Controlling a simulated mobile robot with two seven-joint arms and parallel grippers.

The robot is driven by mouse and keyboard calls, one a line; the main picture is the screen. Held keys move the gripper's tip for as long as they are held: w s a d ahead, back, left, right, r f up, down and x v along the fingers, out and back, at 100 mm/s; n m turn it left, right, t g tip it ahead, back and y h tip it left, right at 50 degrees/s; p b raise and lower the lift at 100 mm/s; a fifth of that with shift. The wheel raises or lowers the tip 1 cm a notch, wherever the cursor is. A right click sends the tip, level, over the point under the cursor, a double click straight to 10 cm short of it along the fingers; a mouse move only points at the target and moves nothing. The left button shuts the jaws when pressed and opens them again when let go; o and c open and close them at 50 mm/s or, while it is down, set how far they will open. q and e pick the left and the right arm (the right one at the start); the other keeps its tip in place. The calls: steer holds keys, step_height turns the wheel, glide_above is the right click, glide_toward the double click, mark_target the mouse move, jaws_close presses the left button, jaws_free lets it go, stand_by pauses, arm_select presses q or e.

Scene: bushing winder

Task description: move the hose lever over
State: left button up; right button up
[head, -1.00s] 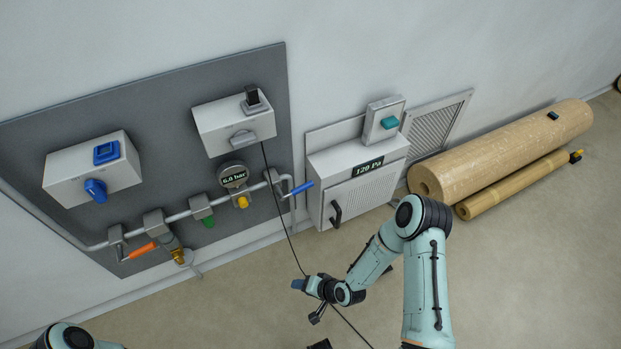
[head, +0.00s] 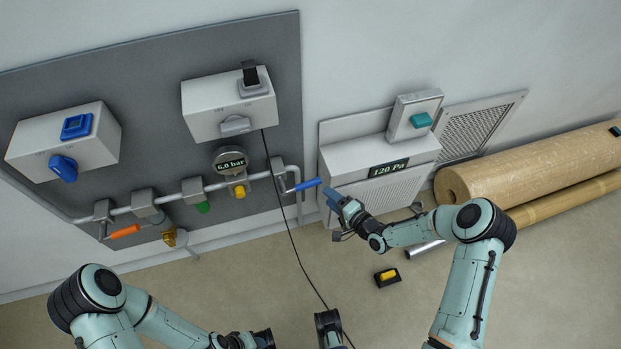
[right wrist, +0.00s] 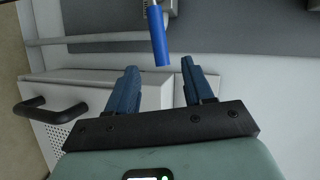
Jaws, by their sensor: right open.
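Two levers sit on the pipe of the grey wall panel. A blue-handled lever (head: 307,184) is at its right end, and an orange-handled lever (head: 124,231) is at its left, near a brass fitting (head: 170,237). My right gripper (head: 335,197) is open and empty, right at the free end of the blue handle. In the right wrist view, the blue handle (right wrist: 160,38) points down toward the gap between the blue fingers (right wrist: 159,72); contact cannot be told. My left arm reaches along the bottom edge of the head view; its fingers do not show.
A white cabinet (head: 375,155) with a 120 Pa display stands right of the blue lever. A black cable (head: 290,235) hangs from the upper switch box to the floor. A yellow-topped black block (head: 388,277) lies on the floor. Large rolls (head: 525,165) lie at right.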

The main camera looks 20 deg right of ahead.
mark_target(310, 183)
steer(key=b+x, duration=0.2)
steer(key=x, duration=0.9)
steer(key=shift+a, duration=0.1)
arm_select(q)
steer(key=shift+t, duration=0.6)
steer(key=shift+w+a+f, duration=0.3)
steer(key=shift+w+f, duration=0.2)
steer(key=shift+w, duration=0.1)
steer(key=shift+w+a+f, duration=0.3)
steer(key=shift+w+f, duration=0.2)
steer(key=shift+w, duration=0.15)
steer(key=shift+w+a+f, duration=0.3)
steer(key=shift+w+f, duration=0.2)
steer(key=shift+w, duration=0.1)
arm_select(e)
steer(key=shift+w+a+f, duration=0.15)
steer(key=shift+w+a, duration=0.05)
steer(key=shift+w, duration=0.3)
jaws_close()
